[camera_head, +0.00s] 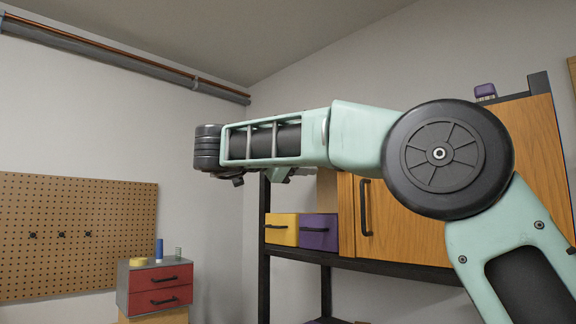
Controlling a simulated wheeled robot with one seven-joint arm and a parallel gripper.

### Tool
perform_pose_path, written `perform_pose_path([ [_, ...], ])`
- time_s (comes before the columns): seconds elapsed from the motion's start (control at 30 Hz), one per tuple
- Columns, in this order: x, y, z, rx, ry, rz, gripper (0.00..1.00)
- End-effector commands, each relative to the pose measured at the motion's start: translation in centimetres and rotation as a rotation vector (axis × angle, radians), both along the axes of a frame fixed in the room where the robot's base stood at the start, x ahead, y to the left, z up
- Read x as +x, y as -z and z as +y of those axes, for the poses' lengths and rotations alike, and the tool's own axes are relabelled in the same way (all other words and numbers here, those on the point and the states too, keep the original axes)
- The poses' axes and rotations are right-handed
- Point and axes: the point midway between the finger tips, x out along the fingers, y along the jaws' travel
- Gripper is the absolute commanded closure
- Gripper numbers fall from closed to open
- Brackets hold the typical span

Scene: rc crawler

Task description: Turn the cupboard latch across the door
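The wooden cupboard (405,235) stands on a dark shelf at the right. Its door has a dark vertical handle (365,207) near the left edge, and the door looks shut. I cannot make out a latch; my pale green arm crosses in front of the cupboard and hides much of its upper front. My arm reaches left and ends in view at a dark ribbed joint. Small dark and green parts show below it, but I cannot make out any gripper fingers.
A yellow drawer box (282,229) and a purple one (318,232) sit left of the cupboard on the dark shelf (350,262). A purple object (486,91) is on top.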

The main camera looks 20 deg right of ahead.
Motion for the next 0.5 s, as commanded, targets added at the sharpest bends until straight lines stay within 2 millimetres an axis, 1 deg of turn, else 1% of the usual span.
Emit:
perform_pose_path([
  [0.03,-0.3,0.2,0.9,0.001,-0.004,0.000,0.50],
  [0.1,-0.6,0.2,1.9,0.000,-0.002,0.001,0.50],
  [0.2,-1.0,0.2,2.8,0.001,-0.001,0.001,0.50],
  [0.33,-1.2,0.1,3.3,0.001,-0.001,0.000,0.50],
  [0.5,-1.2,0.1,3.3,0.001,0.001,0.000,0.50],
])
